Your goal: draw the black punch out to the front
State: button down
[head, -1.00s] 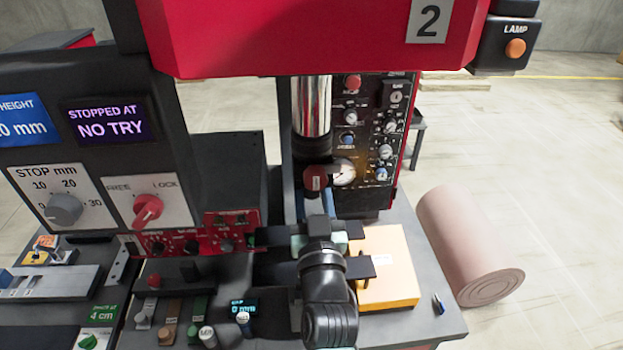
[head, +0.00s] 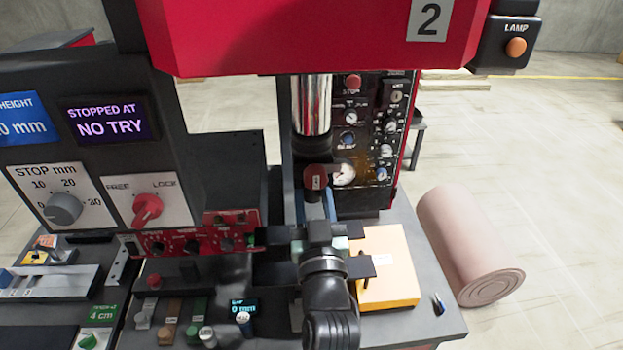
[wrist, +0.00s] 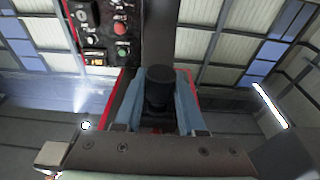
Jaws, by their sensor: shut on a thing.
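The black punch (wrist: 158,85) shows in the wrist view as a dark round-topped cylinder between the two blue fingers of my gripper (wrist: 160,104). The fingers are shut on its sides. In the head view my gripper (head: 316,208) is low in front of the press column, below the shiny ram (head: 311,105). A dark red numbered knob (head: 317,178) stands just beyond the fingertips under the ram. In the head view I cannot make out the punch clearly among the fingers and dark parts. Its lower end is hidden in both views.
A yellow-orange box (head: 391,268) lies close to the right of my wrist. A control panel (head: 365,130) stands behind, right of the ram. The red press head (head: 310,35) hangs above. A pinkish roll (head: 468,245) is at right.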

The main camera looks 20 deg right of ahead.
aim_at(313, 192)
jog(key=shift+r+b+v, duration=0.2)
jog(key=shift+v, duration=0.85)
jog(key=shift+r+b+v, duration=0.25)
jog(key=shift+v, duration=0.75)
jog(key=shift+r+b+v, duration=0.2)
jog(key=shift+v, duration=0.85)
jog(key=shift+s, duration=0.15)
